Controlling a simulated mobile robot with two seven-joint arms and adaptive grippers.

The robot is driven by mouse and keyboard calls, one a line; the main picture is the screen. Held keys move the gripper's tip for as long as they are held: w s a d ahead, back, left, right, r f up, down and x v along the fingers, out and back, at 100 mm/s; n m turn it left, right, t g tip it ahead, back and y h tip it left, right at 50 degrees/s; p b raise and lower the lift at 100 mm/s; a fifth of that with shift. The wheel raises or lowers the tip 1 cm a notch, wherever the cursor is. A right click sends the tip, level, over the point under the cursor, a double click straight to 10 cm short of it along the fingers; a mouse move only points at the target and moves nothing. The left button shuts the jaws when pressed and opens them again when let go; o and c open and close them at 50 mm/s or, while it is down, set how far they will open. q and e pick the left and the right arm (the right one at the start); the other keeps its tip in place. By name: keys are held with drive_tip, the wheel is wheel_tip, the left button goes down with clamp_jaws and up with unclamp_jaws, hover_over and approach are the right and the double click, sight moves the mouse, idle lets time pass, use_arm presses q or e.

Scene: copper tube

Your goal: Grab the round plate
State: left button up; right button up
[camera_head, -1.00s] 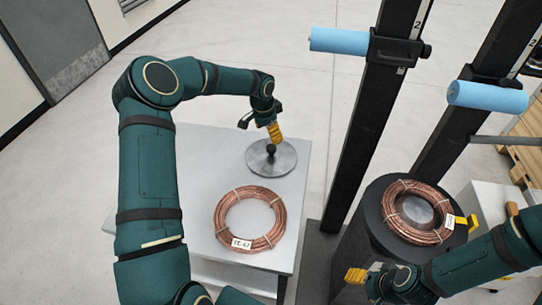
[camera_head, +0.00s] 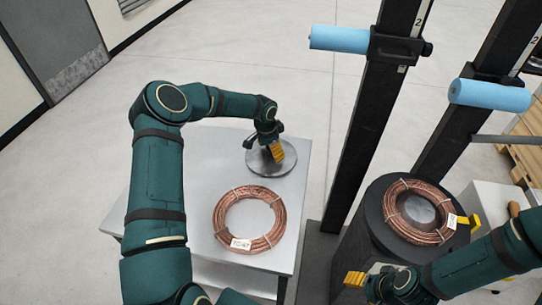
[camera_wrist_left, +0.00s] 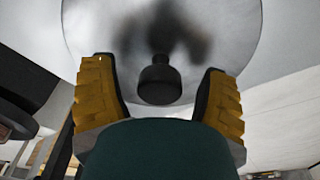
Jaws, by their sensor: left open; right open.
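The round plate (camera_head: 287,164) is a grey metal disc lying on the far part of the light table. Its dark knob (camera_wrist_left: 160,82) stands up from its middle and shows between the fingers in the left wrist view. My left gripper (camera_head: 275,152) is open, just above the plate around the knob's position. In the left wrist view its two yellow-padded fingers (camera_wrist_left: 160,98) are apart, one on each side of the knob, without visible contact. In the head view the gripper hides the knob. My right gripper (camera_head: 409,247) is open at the lower right, by the dark drum, far from the plate.
A copper coil (camera_head: 226,214) with a white tag lies on the table (camera_head: 185,215) in front of the plate. Another coil (camera_head: 392,205) rests on a black drum (camera_head: 345,240). Dark posts with blue rollers (camera_head: 340,39) (camera_head: 490,95) stand to the right.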

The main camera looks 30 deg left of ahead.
use_arm(q)
clamp_jaws()
